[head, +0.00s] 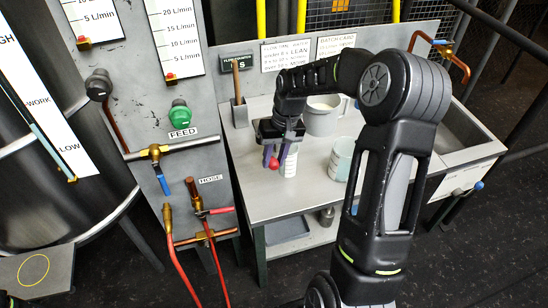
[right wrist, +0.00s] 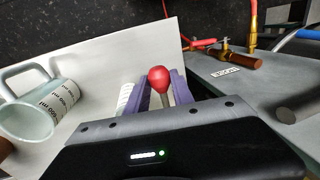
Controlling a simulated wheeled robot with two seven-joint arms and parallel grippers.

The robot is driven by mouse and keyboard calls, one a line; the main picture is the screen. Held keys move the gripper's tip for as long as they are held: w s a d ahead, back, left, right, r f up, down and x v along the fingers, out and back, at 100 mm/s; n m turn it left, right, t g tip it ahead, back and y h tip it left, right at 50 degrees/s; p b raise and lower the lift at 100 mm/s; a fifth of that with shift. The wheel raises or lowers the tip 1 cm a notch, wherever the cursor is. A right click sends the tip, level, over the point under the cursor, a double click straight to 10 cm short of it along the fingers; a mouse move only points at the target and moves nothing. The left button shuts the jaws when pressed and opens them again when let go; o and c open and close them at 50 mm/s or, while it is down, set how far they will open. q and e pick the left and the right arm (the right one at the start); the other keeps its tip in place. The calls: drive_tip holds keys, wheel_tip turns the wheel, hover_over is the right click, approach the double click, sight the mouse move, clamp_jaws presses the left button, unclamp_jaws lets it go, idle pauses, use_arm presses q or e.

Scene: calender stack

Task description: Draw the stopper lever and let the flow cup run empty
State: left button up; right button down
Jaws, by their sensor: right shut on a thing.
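The stopper lever shows as a red ball (head: 274,163) on a short stem at the front left of the bench. My right gripper (head: 277,150) reaches it from above and is shut on the lever. In the right wrist view the red ball (right wrist: 160,78) stands between the purple fingers (right wrist: 161,95). A white cylinder with printed marks (head: 290,161) stands right beside the fingers; it is partly hidden, and I cannot tell whether it is the flow cup. A pale marked jug (head: 341,158) stands to its right, and shows at the left in the right wrist view (right wrist: 32,118). My left gripper is out of view.
A grey pot with a handle (head: 320,121) stands further back on the bench (head: 262,197). A holder with a wooden handle (head: 239,113) is at the back left. The panel with valves (head: 155,153) and red hoses (head: 179,262) is left of the bench. A sink (head: 447,138) is right.

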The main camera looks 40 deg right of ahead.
drive_tip(key=shift+w+a, duration=0.1)
idle(0.3)
drive_tip(key=w+a+m+t+h+b, duration=0.1)
drive_tip(key=w+a+m, duration=0.3)
drive_tip(key=m, duration=0.4)
drive_tip(key=shift+w+a+b, duration=0.2)
drive_tip(key=shift+a+b, duration=0.6)
drive_tip(key=shift+b, duration=0.1)
drive_tip(key=c, duration=1.1)
unclamp_jaws()
wheel_tip(320, 180, up, 8)
drive_tip(key=s, duration=0.1)
drive_tip(key=shift+s+d+f+b, duration=0.15)
drive_tip(key=shift+d+b, duration=0.2)
drive_tip(key=shift+b, duration=0.05)
